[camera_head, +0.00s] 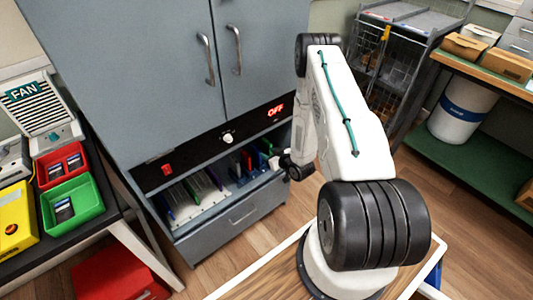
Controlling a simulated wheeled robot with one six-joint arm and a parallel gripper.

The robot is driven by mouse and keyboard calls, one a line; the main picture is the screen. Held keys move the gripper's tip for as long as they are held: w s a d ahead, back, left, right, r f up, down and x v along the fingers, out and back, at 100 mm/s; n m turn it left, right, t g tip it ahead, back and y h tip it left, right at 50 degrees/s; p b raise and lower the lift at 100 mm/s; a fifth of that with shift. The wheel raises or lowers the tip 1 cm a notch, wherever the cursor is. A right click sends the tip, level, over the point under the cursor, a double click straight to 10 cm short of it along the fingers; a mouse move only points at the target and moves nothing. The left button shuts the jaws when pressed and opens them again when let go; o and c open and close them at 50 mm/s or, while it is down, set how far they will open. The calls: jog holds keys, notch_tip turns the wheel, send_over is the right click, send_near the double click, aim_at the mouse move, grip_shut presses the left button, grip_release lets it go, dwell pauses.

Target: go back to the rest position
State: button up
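My arm stands on a wood-topped base at the front and bends toward the grey cabinet (150,75). My gripper (290,166) is small and partly hidden behind my arm, beside the right end of the cabinet's open bay. Its fingers are too small to show whether they are open or shut, and I cannot see anything held. The open bay (180,205) holds several upright thin items in racks, some blue, green and red.
A red bin (47,181) and a green bin (93,196) with dark phones sit on the left bench by a fan box (40,112) and a yellow case (20,240). A red "OFF" display (275,110) glows on the cabinet. A wire cage (400,65) stands behind my arm.

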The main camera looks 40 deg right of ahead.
dwell(0.4)
jog(key=s+f+g, duration=0.5)
jog(key=f, duration=0.1)
jog(key=s+r+m+g, duration=0.1)
jog(key=s+r+g, duration=0.3)
jog(key=s+a+r+g, duration=0.2)
jog(key=s+r, duration=0.1)
jog(key=r, duration=0.7)
jog(key=s+a+r+m+g+h, duration=0.1)
jog(key=s+a+r+g, duration=0.1)
jog(key=r, duration=0.8)
jog(key=s+a+r+g, duration=0.3)
jog(key=r, duration=0.7)
jog(key=s+a+r+t, duration=0.1)
jog(key=s+a+r, duration=0.4)
jog(key=r, duration=0.3)
jog(key=s+a+r+n+t, duration=0.1)
jog(key=s+a+r, duration=0.4)
jog(key=r, duration=0.4)
jog(key=s+a+r+t, duration=0.1)
jog(key=s+a+r, duration=0.4)
jog(key=s+r, duration=0.2)
jog(key=shift+s+r+n+t+y, duration=0.2)
jog(key=shift+r+n+t+y, duration=0.15)
jog(key=shift+r, duration=0.5)
